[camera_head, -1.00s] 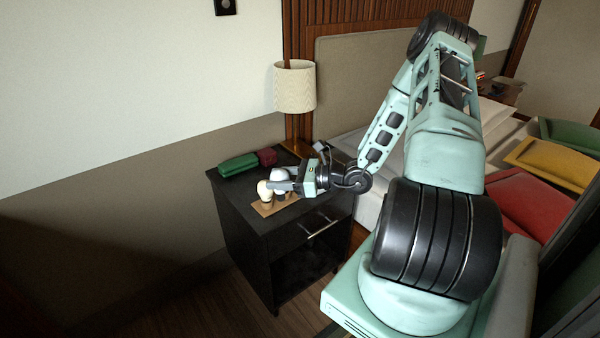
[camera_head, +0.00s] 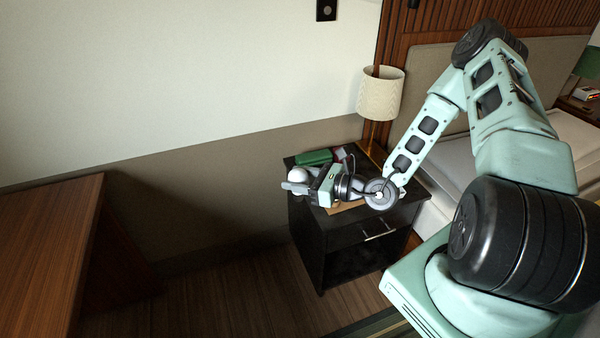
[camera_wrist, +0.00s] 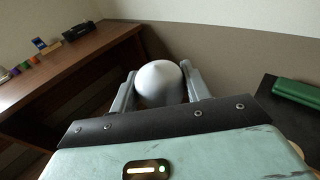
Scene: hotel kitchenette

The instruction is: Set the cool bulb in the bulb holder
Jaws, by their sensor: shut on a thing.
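A round white bulb (camera_wrist: 160,82) sits between the two grey fingers of my gripper (camera_wrist: 162,90) in the wrist view. My gripper is shut on it. In the head view the white bulb (camera_head: 297,174) shows at my gripper (camera_head: 296,187), over the left edge of the nightstand and apart from its top. This bulb looks neutral white; I take it for the cool bulb. I cannot make out the bulb holder for sure in either view.
A wooden board (camera_head: 345,206) lies on the dark nightstand (camera_head: 335,237), partly hidden by my arm. A green case (camera_head: 313,157) and a lamp (camera_head: 380,95) stand behind. A wooden desk (camera_head: 45,240) at left bears several small coloured things (camera_wrist: 24,66) and a white round thing (camera_wrist: 4,74).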

